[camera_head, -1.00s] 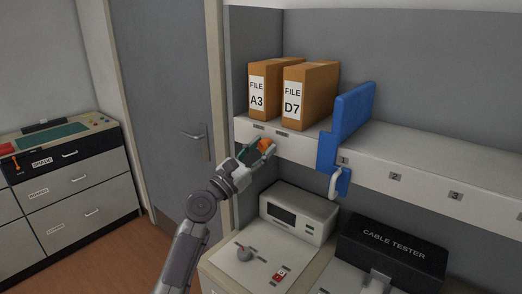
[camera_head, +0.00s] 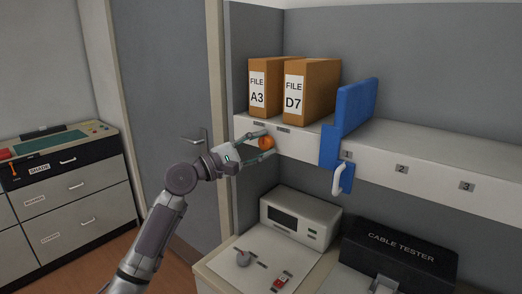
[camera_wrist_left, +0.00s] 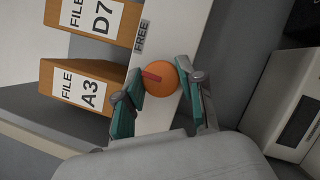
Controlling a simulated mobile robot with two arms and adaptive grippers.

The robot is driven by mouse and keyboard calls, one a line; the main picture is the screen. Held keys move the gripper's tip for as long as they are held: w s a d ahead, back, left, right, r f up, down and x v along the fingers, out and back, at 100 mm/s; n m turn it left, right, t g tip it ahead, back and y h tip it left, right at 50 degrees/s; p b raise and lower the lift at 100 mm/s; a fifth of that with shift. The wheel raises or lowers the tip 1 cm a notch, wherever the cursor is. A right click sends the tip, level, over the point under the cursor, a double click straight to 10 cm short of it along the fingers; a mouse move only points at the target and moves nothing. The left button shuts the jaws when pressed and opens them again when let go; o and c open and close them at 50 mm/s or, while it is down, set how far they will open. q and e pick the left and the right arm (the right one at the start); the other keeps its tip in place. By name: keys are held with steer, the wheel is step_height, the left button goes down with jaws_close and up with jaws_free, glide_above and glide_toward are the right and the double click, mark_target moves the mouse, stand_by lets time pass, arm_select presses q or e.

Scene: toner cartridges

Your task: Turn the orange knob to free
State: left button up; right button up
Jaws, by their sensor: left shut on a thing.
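The round orange knob (camera_head: 266,143) sits on the white front edge of the shelf, below the file boxes. In the left wrist view the knob (camera_wrist_left: 163,80) carries a red pointer mark (camera_wrist_left: 151,76) on its left side. A label reading FREE (camera_wrist_left: 141,37) lies above the knob in that view, a little to the left; the pointer is not aimed straight at it. My left gripper (camera_head: 264,146) is shut on the knob, with one teal-padded finger on each side (camera_wrist_left: 160,92). My right gripper is out of view.
Two brown file boxes, A3 (camera_head: 263,87) and D7 (camera_head: 310,89), stand on the shelf (camera_head: 430,151). A blue bracket with a white handle (camera_head: 338,178) hangs right of the knob. A tester box (camera_head: 300,216) and black cable tester (camera_head: 400,248) stand below.

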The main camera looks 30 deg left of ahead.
arm_select(q)
steer(key=m+g, duration=0.1)
steer(key=m, duration=0.3)
steer(key=shift+r+g, duration=0.1)
steer(key=shift+g, duration=0.2)
steer(key=m+g+p, duration=0.1)
steer(key=m, duration=0.2)
steer(key=shift+m+y+p, duration=0.3)
steer(key=shift+m+y, duration=0.1)
steer(key=shift+g, duration=0.4)
steer(key=o, duration=1.1)
steer(key=shift+o, duration=0.2)
steer(key=v, duration=1.2)
steer(key=shift+d, duration=0.1)
